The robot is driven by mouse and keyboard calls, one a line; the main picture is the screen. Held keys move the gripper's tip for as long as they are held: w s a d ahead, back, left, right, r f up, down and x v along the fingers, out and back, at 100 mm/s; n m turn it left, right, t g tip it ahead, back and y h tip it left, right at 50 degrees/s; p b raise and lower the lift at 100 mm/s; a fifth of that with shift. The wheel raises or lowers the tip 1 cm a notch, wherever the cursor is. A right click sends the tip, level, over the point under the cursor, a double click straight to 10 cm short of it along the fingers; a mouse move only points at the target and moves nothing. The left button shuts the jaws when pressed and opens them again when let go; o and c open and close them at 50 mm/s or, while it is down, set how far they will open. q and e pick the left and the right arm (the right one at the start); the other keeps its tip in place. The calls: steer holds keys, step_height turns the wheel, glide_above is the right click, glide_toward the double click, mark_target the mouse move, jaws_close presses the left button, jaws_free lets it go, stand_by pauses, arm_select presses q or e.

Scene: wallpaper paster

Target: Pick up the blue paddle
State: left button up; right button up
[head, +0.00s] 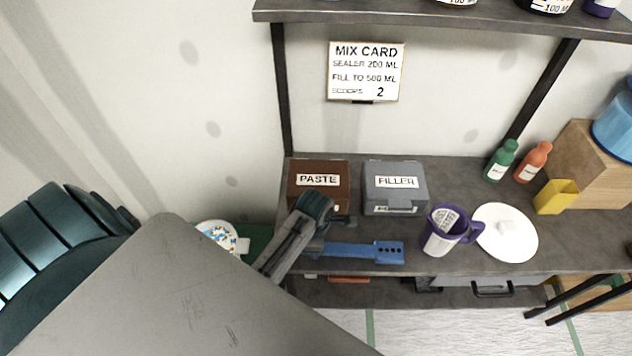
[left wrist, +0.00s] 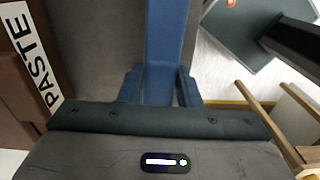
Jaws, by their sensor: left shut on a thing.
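The blue paddle (head: 362,250) lies along the front of the grey workbench, its broad end with several dark holes pointing right. My left gripper (head: 318,246) is at the paddle's left end, in front of the brown PASTE box (head: 319,172). In the left wrist view the gripper (left wrist: 159,86) is shut on the blue paddle (left wrist: 166,40), with one finger on each side of the handle. I cannot tell whether the paddle is lifted off the bench. My right gripper is not in view.
A grey FILLER box (head: 394,180) stands behind the paddle. A purple-handled jug (head: 438,241) and a white lid (head: 512,238) are to its right. A shelf (head: 430,20) hangs above.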

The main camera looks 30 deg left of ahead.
arm_select(q)
steer(key=s+d+r, duration=0.1)
steer(key=s+d, duration=0.6)
steer(key=s, duration=0.4)
steer(key=shift+s+d+r, duration=0.2)
steer(key=shift+r, duration=0.05)
